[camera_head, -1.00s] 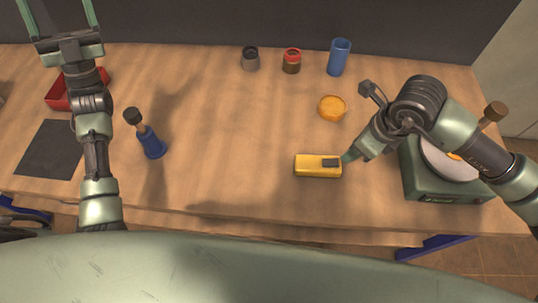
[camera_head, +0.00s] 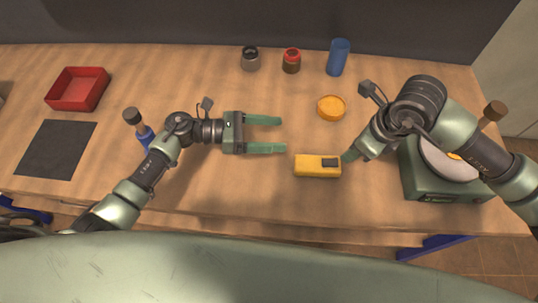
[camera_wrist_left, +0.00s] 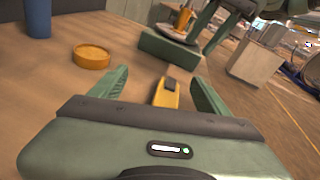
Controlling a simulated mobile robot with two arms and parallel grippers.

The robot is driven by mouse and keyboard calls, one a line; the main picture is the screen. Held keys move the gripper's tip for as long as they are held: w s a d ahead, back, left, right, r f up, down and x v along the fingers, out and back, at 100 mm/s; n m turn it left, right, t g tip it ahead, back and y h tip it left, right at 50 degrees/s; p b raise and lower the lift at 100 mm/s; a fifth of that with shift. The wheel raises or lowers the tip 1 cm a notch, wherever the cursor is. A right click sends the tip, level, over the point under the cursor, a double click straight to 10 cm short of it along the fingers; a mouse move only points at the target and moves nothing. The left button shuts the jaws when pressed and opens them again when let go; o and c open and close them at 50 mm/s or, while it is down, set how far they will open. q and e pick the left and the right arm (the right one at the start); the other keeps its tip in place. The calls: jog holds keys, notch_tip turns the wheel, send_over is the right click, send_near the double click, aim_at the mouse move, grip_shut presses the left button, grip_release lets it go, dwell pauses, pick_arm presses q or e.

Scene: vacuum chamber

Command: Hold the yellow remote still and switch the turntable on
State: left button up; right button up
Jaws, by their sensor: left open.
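The yellow remote (camera_head: 312,168) lies flat on the table, its dark button patch at its right end. In the left wrist view the remote (camera_wrist_left: 163,97) shows between my fingers, farther out. My left gripper (camera_head: 284,135) is open and empty, pointing right, just left of and above the remote in the head view. The turntable (camera_head: 424,186), a green box with a pale disc, stands at the right, partly behind my right arm.
An orange round dish (camera_head: 331,108) lies above the remote. A dark jar (camera_head: 251,60), a red-topped jar (camera_head: 291,61) and a blue cup (camera_head: 338,58) stand at the back.

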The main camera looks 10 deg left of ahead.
aim_at(294, 163)
pick_arm(q)
jog(key=s+f+m, duration=0.1)
jog(key=f, duration=0.1)
jog(key=s+f+m+g+y, duration=0.1)
jog(key=f, duration=0.1)
jog(key=s+f+m+g+y, duration=0.1)
jog(key=f, duration=0.1)
jog(key=shift+a+f, duration=0.1)
jog(key=shift+a, duration=0.05)
jog(key=shift+s+f, duration=0.15)
jog(key=shift+f, duration=0.15)
jog(key=x, duration=0.7)
jog(key=shift+d+f, duration=0.2)
jog(key=shift+d, duration=0.1)
